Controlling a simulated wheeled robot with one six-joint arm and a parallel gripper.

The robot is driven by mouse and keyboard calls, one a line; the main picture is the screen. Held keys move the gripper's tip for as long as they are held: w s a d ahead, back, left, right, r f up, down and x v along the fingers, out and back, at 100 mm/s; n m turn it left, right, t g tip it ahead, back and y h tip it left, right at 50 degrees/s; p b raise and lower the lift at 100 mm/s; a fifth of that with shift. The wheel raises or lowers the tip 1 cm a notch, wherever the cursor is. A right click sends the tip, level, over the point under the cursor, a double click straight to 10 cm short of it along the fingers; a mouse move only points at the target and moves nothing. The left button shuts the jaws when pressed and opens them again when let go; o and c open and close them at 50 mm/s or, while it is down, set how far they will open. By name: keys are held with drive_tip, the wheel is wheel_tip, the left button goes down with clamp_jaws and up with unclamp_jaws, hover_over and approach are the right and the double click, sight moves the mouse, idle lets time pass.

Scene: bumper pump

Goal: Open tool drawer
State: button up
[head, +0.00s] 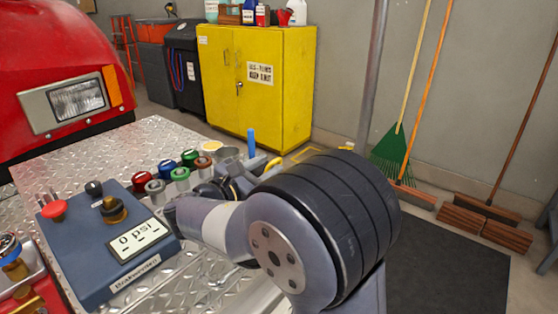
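No tool drawer can be made out for certain in the head view. My arm's large dark joint and grey links fill the lower middle, over the right part of the diamond-plate worktop (85,150). Parts of the arm's far end show behind the links, among small objects on the worktop. My gripper's fingers cannot be told apart there, so neither their opening nor any hold on a thing can be read.
A blue pump box (85,255) reading 0 psi stands at left, near several coloured knobbed fittings (190,158). A red tray (30,295) is cut off at lower left. Behind are a yellow cabinet (222,85), brooms (487,215) and a red vehicle (50,40).

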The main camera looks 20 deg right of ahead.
drive_tip(key=x, duration=0.5)
clamp_jaws()
idle(0.3)
